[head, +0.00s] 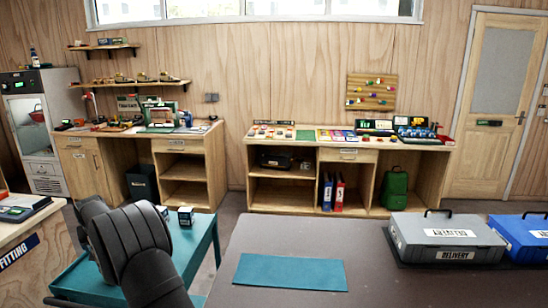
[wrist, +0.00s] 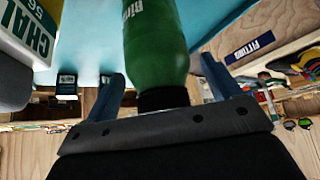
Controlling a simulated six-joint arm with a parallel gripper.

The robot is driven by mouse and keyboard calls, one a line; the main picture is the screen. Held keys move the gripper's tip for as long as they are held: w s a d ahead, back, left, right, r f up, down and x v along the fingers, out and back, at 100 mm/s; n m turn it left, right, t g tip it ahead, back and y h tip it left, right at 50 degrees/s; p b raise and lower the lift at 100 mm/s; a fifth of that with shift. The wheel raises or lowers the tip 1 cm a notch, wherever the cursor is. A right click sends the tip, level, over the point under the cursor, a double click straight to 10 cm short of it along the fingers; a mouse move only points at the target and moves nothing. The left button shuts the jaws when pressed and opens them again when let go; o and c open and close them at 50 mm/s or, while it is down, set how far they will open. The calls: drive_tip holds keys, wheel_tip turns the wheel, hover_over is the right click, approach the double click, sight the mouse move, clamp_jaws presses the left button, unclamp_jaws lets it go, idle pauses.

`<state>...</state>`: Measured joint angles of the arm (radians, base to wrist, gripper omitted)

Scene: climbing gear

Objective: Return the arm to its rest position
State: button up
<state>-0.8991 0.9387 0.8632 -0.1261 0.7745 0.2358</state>
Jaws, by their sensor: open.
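My gripper (wrist: 162,66) shows in the wrist view with its two blue fingers spread apart. A green bottle (wrist: 155,35) with white lettering lies between and beyond the fingers in that view; a gap shows on its right side. I cannot tell how far it is from the fingertips. A white and green chalk box (wrist: 30,35) is close at the upper left. In the head view my dark arm reaches over the teal table (head: 205,238) at the lower left. The fingers and the bottle are hidden there behind the arm.
Small boxes (head: 185,215) stand on the teal table beside my arm. A grey table (head: 380,285) holds a teal mat (head: 290,271), a grey case (head: 445,240) and a blue case (head: 522,238). A fitting counter (head: 25,240) is at the left. Benches line the back wall.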

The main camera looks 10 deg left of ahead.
drive_tip(key=shift+r, duration=0.75)
drive_tip(key=shift+f, duration=0.1)
